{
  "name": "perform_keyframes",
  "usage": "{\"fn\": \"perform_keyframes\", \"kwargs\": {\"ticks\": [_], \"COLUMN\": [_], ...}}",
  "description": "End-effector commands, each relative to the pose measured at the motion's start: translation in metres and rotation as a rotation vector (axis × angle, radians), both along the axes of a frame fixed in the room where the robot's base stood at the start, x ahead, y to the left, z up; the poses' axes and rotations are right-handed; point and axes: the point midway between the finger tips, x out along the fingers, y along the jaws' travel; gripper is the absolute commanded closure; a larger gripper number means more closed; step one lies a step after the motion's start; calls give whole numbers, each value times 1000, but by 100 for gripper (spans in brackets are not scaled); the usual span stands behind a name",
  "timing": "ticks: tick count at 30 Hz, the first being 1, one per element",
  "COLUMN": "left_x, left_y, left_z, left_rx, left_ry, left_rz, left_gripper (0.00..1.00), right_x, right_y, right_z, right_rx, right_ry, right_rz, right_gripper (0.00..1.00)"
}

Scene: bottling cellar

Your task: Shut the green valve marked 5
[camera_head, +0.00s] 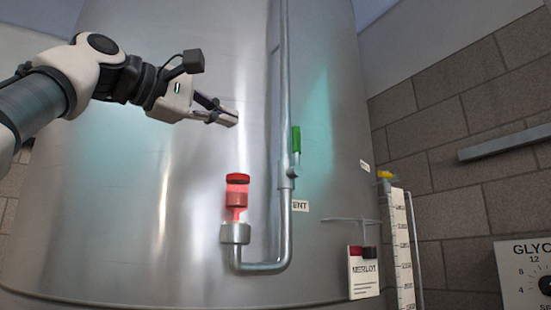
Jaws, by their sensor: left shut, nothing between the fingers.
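A green lever valve (296,140) sits on a vertical steel pipe (284,90) on the front of a large steel tank. Its green handle points up, in line with the pipe. No number 5 can be read on it. My left gripper (234,119) comes in from the upper left. It is shut and empty, to the left of the pipe and a little higher than the valve's base, apart from the handle. My right gripper is not in view.
The pipe bends below to a red-capped airlock (237,190) under my left gripper. A tag reading "ENT" (300,206) is beside the pipe. At right are a MERLOT card (363,278), a level gauge (402,245) and a dial panel (525,275).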

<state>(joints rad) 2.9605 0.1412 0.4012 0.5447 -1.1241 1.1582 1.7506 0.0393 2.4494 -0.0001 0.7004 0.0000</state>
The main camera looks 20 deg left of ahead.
Motion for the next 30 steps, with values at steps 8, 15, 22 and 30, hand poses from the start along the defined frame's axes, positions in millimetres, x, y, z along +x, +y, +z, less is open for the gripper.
{"fn": "perform_keyframes", "kwargs": {"ticks": [8, 15, 22, 30], "left_x": [-1, 18, 62, 112], "left_y": [-1, -10, -32, -56], "left_z": [1, 3, 8, 9], "left_rx": [0, 0, 0, -1], "left_ry": [-1, 4, 4, 5], "left_rz": [-2, -2, -2, -1], "left_gripper": [100, 100, 100, 100], "right_x": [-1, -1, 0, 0], "right_y": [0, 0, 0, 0], "right_z": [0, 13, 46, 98], "right_rx": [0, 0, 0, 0], "right_ry": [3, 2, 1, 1], "right_rz": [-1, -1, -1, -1], "right_gripper": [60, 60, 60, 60]}}
